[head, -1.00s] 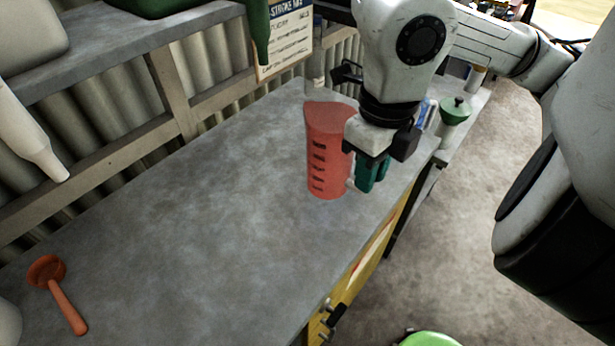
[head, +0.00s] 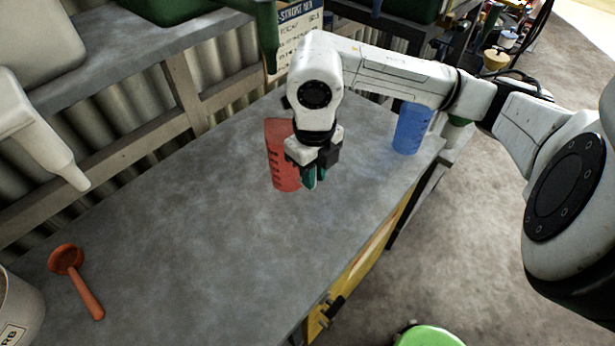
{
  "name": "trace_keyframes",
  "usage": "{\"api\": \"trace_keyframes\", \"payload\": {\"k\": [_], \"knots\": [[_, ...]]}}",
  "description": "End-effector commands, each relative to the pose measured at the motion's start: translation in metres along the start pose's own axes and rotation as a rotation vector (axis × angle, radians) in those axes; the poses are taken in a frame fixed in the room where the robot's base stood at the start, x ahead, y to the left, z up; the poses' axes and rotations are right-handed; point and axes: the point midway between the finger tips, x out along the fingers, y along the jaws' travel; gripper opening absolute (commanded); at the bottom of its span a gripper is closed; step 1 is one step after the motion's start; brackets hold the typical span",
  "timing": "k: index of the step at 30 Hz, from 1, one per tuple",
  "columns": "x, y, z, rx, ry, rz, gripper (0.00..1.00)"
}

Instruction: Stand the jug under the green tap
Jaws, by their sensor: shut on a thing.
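The red jug (head: 282,168) with dark marks on its side is upright over the grey bench, near its middle. My gripper (head: 313,178) is at the jug's right side and shut on it, probably by its handle, which the gripper hides. I cannot tell whether the jug's base touches the bench. The green tap (head: 267,35) hangs down from the shelf at the upper middle. In the picture the jug is below the tap's tip, with a clear gap between them.
A white tap (head: 50,145) hangs from a white container (head: 55,40) at the left. A blue jug (head: 411,128) stands on the bench (head: 190,225) to the right. An orange scoop-like funnel (head: 75,275) lies at the front left. The bench between it and the jug is clear.

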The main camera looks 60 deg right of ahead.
Motion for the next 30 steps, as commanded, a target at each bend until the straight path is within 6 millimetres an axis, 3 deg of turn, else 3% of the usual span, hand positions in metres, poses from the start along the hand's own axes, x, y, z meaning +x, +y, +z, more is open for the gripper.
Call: {"api": "trace_keyframes", "payload": {"k": [8,15,28,29,30], "knots": [[0.019,0.003,0.017,0.001,0.002,0.003,0.00],[0.048,0.002,0.015,0.001,0.000,0.002,0.00],[0.053,0.002,0.016,-0.001,-0.002,0.000,0.00],[0.052,0.002,0.016,-0.001,-0.002,0.001,0.21],[0.051,0.002,0.016,0.000,-0.002,0.001,0.25]]}}
